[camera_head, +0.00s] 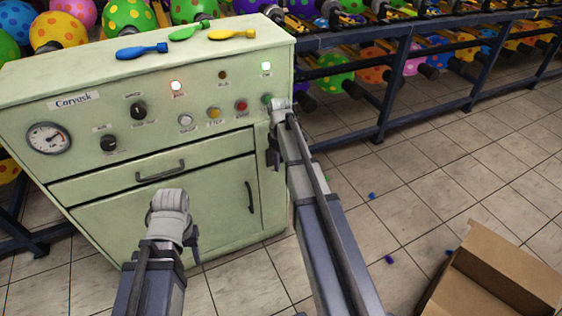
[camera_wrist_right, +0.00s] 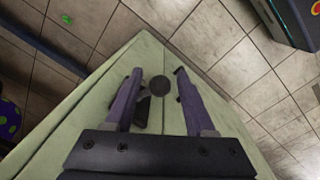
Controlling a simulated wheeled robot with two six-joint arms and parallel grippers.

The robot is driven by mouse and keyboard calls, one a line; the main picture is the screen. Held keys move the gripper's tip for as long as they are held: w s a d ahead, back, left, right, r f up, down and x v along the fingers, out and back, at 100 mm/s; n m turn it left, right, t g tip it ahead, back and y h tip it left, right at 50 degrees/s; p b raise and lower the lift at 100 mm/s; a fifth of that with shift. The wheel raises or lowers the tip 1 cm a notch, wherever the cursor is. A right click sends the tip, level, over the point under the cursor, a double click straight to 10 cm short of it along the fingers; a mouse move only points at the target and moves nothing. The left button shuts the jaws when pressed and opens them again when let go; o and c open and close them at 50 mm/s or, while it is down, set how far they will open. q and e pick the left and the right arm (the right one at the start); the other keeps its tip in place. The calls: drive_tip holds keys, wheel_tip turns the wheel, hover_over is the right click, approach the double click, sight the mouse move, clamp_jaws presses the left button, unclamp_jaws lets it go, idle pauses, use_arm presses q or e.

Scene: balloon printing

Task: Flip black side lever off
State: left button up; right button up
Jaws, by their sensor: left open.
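The black side lever shows in the right wrist view as a round black knob (camera_wrist_right: 159,86) at the side of the pale green machine (camera_head: 75,101). In the head view I cannot make it out; my right gripper and arm cover that side. My right gripper (camera_head: 281,105) is at the machine's upper right edge. In the wrist view its two fingers (camera_wrist_right: 158,76) are apart, one on each side of the knob, with gaps visible. My left gripper (camera_head: 170,194) is open and empty in front of the machine's lower door.
Blue, green and yellow balloons (camera_head: 232,35) lie flat on the machine's top. Racks of inflated balloons (camera_head: 333,70) stand behind it. An open cardboard box (camera_head: 500,265) is on the floor at right. Tiled floor between is mostly clear, with small coloured bits.

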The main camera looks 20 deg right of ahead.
clamp_jaws()
idle(1.2)
